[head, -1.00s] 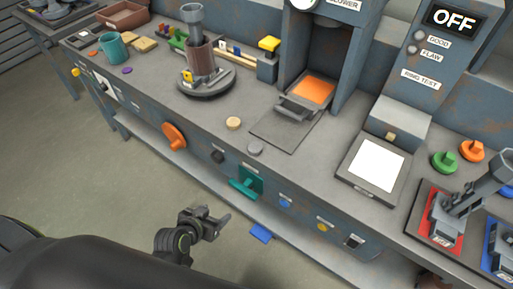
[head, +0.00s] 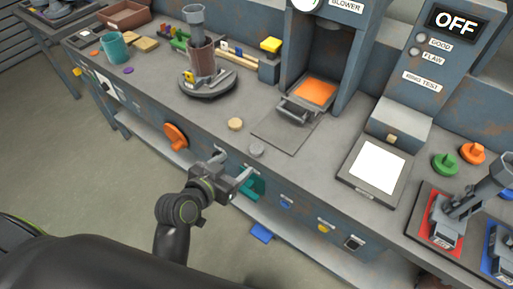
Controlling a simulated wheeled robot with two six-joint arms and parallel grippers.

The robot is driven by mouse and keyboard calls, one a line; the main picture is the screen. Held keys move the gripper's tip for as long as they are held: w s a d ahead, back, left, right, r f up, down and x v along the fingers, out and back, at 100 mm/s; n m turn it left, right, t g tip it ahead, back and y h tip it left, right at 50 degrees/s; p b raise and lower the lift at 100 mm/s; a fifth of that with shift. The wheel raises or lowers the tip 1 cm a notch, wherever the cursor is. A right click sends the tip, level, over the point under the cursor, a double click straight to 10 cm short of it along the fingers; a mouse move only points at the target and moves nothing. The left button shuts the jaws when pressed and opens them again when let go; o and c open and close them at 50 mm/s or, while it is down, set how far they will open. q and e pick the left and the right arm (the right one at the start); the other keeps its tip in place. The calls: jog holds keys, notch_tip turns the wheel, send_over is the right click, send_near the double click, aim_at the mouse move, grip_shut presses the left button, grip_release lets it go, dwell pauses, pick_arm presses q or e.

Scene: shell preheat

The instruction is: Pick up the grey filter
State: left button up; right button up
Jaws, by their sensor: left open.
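The grey filter appears to be the small grey disc (head: 256,149) lying flat on the bench top near its front edge. A similar tan disc (head: 235,124) lies just behind it to the left. My left gripper (head: 234,164) is open and empty, in front of the bench edge, a little left of and nearer than the grey disc in the picture. It does not touch the disc. My right gripper is not in view.
A teal handle (head: 254,183) and an orange knob (head: 176,137) stick out from the bench front near my left gripper. A dark plate (head: 284,137) lies right of the disc, before the blower with its orange pad (head: 315,91). A holder (head: 207,84) stands behind left.

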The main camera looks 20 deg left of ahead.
aim_at(254, 150)
pick_arm(q)
jog(key=shift+p+x, duration=0.4)
jog(key=shift+x, duration=4.35)
jog(key=shift+s+f, duration=0.1)
jog(key=shift+c, duration=0.2)
jog(key=c, duration=1)
